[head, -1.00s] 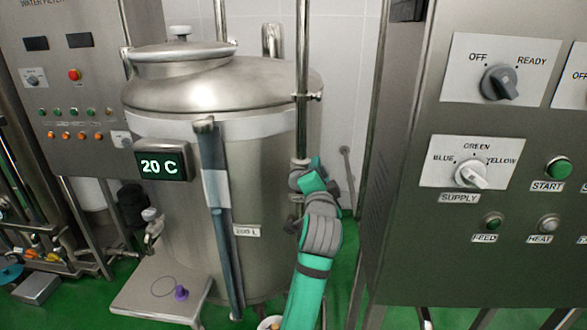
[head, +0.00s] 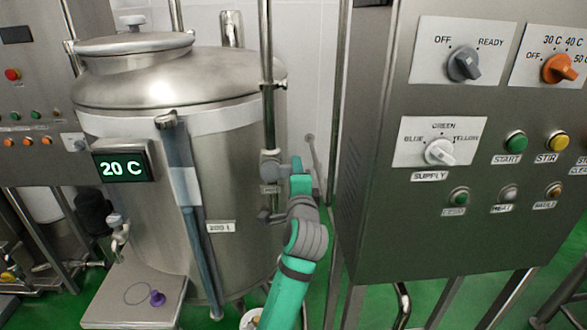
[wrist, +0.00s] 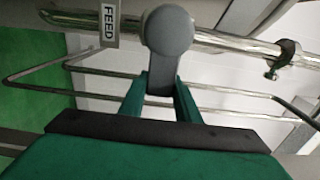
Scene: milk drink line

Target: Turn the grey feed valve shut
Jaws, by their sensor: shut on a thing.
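The grey feed valve (head: 269,165) sits on the vertical pipe beside the tank. In the wrist view its round grey hub (wrist: 168,30) and short lever stand at the top middle, with a FEED label (wrist: 110,22) to the left on the pipe. My gripper (head: 299,172) is just right of the pipe in the head view. In the wrist view its two green fingers (wrist: 160,88) are on either side of the grey lever, shut on it. The lever's end is partly hidden between the fingers.
The steel tank (head: 180,80) stands left of the pipe (head: 267,110). A control panel (head: 400,205) with knobs and buttons stands close on my arm's right.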

